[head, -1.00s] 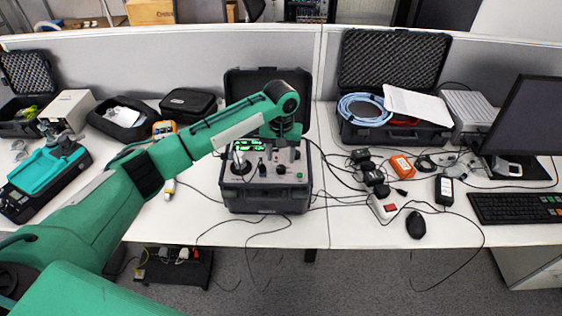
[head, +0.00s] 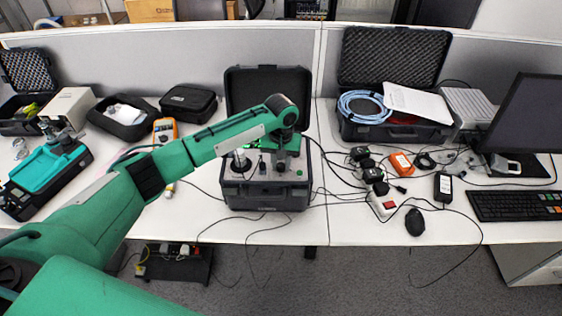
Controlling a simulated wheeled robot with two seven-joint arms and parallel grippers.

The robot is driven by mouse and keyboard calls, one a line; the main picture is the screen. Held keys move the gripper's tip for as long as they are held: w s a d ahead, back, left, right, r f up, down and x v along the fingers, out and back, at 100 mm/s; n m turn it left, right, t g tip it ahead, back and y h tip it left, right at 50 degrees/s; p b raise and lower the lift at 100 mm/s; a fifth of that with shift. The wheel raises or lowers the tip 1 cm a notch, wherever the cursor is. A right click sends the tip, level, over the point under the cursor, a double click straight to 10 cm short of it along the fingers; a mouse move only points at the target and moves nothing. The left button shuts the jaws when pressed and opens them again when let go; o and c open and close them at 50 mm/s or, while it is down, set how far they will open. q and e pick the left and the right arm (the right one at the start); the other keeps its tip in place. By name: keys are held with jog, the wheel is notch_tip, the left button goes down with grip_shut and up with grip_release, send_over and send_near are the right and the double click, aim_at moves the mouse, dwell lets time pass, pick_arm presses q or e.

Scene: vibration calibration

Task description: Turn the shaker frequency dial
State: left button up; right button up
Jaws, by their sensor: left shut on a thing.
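The shaker unit (head: 267,199) is a dark case with an open lid (head: 252,88) standing on the white desk. Its grey top panel carries knobs, a black switch and a green-lit display (head: 252,144), partly covered by my arm. My left arm comes in from the left, and its gripper (head: 281,168) points down at the right part of the panel. The gripper is shut on the shaker frequency dial, which its fingers mostly hide. My right gripper is not in view.
An open foam-lined case (head: 395,58) with a blue cable (head: 361,105) stands to the right. Chargers, a power strip (head: 383,205), a mouse (head: 415,223) and a keyboard (head: 515,206) lie right of the shaker. A teal device (head: 48,170) is at the left. Loose cables hang over the front edge.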

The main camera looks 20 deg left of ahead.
pick_arm(q)
jog(key=shift+r+m+p, duration=0.2)
jog(key=shift+m+p, duration=0.6)
jog(key=shift+p, duration=0.15)
jog(key=m+p, duration=0.2)
jog(key=shift+m, duration=0.3)
jog(key=m+p, duration=0.1)
jog(key=m, duration=0.1)
jog(key=shift+m, duration=0.3)
jog(key=m+p, duration=0.1)
jog(key=m, duration=0.1)
jog(key=shift+m+p, duration=0.3)
jog(key=shift+m, duration=0.1)
jog(key=m+p, duration=0.1)
jog(key=m, duration=0.3)
jog(key=shift+f+m, duration=0.1)
jog(key=shift+m, duration=0.2)
jog(key=m, duration=0.5)
jog(key=shift+w, duration=0.1)
jog(key=shift+m, duration=0.4)
